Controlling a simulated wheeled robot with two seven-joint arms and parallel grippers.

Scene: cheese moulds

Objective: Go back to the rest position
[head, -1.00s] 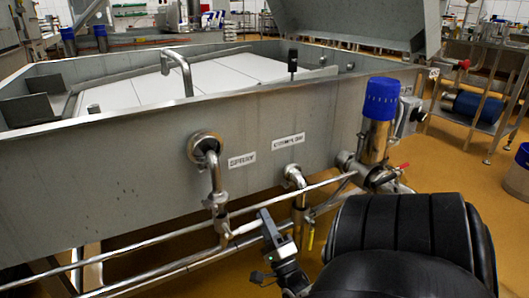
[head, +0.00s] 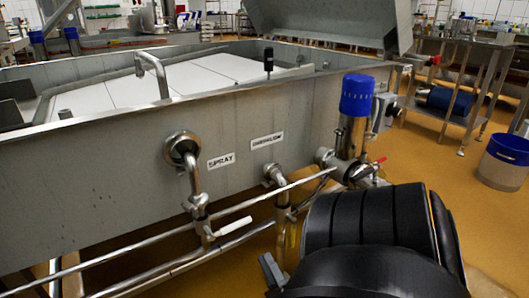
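My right arm is in the lower right of the head view. Its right gripper (head: 272,271) shows only as a small dark grey part at the bottom edge, left of the black arm. The rest of it is hidden or cut off, so I cannot tell whether its fingers are apart. No held thing shows there. My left gripper is not in view. The large steel vat (head: 90,163), with white moulds or plates (head: 135,90) inside, stands in front of me. The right gripper is below and in front of its wall.
Pipes (head: 200,212) run along the vat's front, with a blue-capped valve (head: 357,96) and a red handle near my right arm.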

